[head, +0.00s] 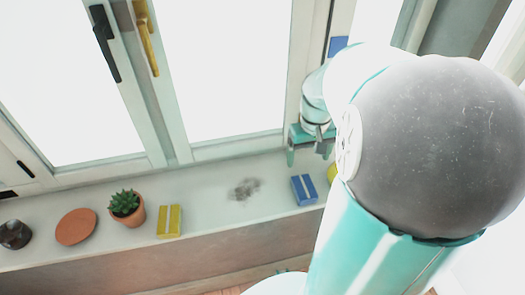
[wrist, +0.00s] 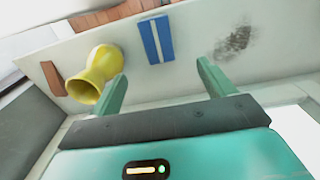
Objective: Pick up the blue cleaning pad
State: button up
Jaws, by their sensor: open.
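The blue cleaning pad (head: 304,190) lies on the pale window sill, with a light stripe across its middle. It also shows in the wrist view (wrist: 156,40), beyond and between my fingertips. My gripper (head: 309,148) is in front of the window, above the sill and the blue pad. In the wrist view my gripper (wrist: 161,75) has its two teal fingers spread wide with nothing between them. The blue pad is apart from both fingers.
A yellow pad (head: 169,221), potted succulent (head: 126,207), terracotta disc (head: 76,227) and dark object (head: 15,234) stand left on the sill (head: 210,215). A dark smudge (head: 244,189) lies left of the blue pad. A yellow flared object (wrist: 95,75) stands near one finger.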

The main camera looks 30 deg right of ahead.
send_over(305, 186)
notch_tip(305, 186, down, 9)
jog(key=shift+r, duration=0.1)
jog(key=shift+s+f, duration=0.1)
jog(key=shift+f, duration=0.55)
notch_tip(305, 186, down, 4)
jog(key=shift+a+f, duration=0.15)
jog(key=c, duration=1.1)
